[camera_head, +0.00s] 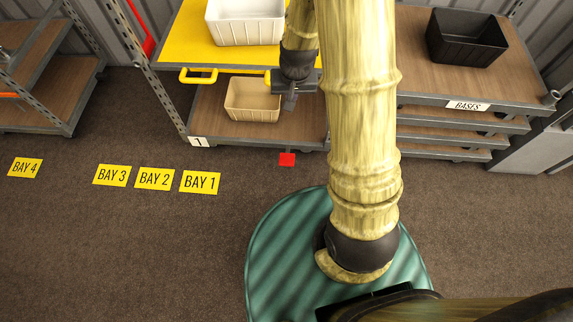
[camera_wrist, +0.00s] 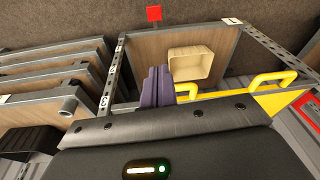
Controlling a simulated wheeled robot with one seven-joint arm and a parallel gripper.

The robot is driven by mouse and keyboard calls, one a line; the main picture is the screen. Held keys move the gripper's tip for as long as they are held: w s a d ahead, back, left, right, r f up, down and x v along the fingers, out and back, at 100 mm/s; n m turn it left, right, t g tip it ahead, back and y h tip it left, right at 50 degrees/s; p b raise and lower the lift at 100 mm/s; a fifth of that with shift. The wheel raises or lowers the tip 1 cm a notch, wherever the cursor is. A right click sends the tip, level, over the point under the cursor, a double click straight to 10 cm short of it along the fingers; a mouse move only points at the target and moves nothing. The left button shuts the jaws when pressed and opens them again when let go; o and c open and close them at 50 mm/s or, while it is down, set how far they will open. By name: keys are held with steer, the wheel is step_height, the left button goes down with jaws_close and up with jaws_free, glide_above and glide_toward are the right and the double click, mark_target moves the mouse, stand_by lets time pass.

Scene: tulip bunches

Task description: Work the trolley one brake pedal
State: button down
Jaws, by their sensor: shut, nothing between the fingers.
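Trolley one (camera_head: 228,128), marked with a 1 label (camera_head: 199,141), has a yellow top deck and a wooden lower shelf. Its red brake pedal (camera_head: 287,159) sticks out low at the front edge, over the floor. In the wrist view the pedal (camera_wrist: 154,13) shows at the top, beyond the lower shelf. My gripper (camera_head: 290,104) is shut and empty, in front of the trolley and apart from the pedal. In the wrist view its dark fingers (camera_wrist: 157,84) are together, with the lower shelf behind them.
A white bin (camera_head: 246,30) stands on the yellow deck, and a beige bin (camera_head: 252,101) on the lower shelf. A yellow handle (camera_head: 198,76) juts out at the front. The floor by the bay labels (camera_head: 200,182) is clear.

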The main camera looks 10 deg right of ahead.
steer(key=m+b, duration=0.2)
steer(key=b, duration=1.9)
glide_above(287, 160)
steer(key=s, duration=0.2)
steer(key=s+f+x, duration=0.1)
steer(key=s+x, duration=0.2)
steer(key=x, duration=0.9)
steer(key=s+x, duration=0.2)
steer(key=x, duration=1)
steer(key=s+d+f+x, duration=0.1)
steer(key=s+x, duration=0.2)
steer(key=x, duration=1)
steer(key=shift+w+a+r+h+p, duration=0.3)
steer(key=shift+a+r+h+p, duration=0.1)
steer(key=shift+a+r, duration=0.15)
steer(key=shift+f, duration=0.1)
steer(key=b+x, duration=0.2)
steer(key=x, duration=0.2)
steer(key=s+b+x, duration=0.1)
steer(key=b+x, duration=0.2)
steer(key=x, duration=0.1)
steer(key=b+x, duration=0.2)
steer(key=x, duration=0.3)
steer(key=shift+s+f+b, duration=0.1)
steer(key=shift+s+b, duration=0.1)
steer(key=shift+b, duration=0.1)
steer(key=shift+s+a+f, duration=0.1)
steer(key=shift+f, duration=0.25)
steer(key=shift+f, duration=0.1)
